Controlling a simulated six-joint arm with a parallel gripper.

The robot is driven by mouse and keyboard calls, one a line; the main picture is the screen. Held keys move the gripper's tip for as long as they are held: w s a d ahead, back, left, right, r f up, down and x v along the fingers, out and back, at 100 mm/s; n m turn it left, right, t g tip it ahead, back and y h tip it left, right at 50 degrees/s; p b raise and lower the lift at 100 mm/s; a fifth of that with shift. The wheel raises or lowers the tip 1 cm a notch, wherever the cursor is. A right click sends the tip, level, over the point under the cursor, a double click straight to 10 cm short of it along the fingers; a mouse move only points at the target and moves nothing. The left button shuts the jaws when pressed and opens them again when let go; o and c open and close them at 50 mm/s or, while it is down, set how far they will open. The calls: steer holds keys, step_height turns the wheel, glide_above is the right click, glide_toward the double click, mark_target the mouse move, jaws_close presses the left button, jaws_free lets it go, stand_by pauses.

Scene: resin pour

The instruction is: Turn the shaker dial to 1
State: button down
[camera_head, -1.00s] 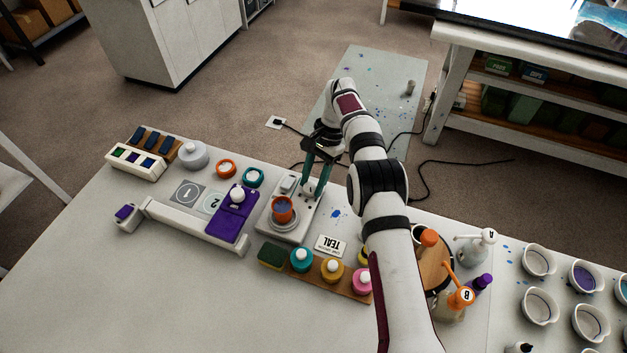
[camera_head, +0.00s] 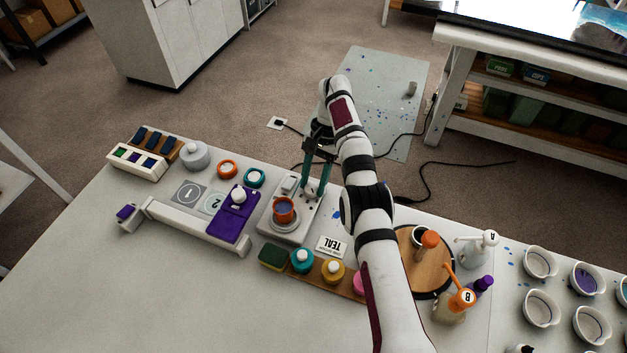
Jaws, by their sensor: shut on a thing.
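The shaker (camera_head: 297,228) is a pale grey box near the table's back edge. An orange cup (camera_head: 285,206) with bluish contents stands on its round plate. My gripper (camera_head: 313,190) reaches down with teal fingers to the shaker's back right part. It is shut on the small pale dial (camera_head: 312,192) there. The fingers partly hide the dial, and its markings are too small to read.
A round wooden turntable (camera_head: 417,262) and bottles are at the right. The front left table is clear.

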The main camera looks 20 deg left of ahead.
mark_target(316, 185)
steer(key=shift+s, duration=0.1)
steer(key=shift+c, duration=2.1)
jaws_free()
steer(key=r, duration=0.4)
steer(key=shift+d+r, duration=0.3)
steer(key=shift+r, duration=0.05)
steer(key=d+r, duration=0.6)
steer(key=d, duration=0.5)
steer(key=shift+w+r, duration=0.15)
steer(key=shift+w, duration=0.1)
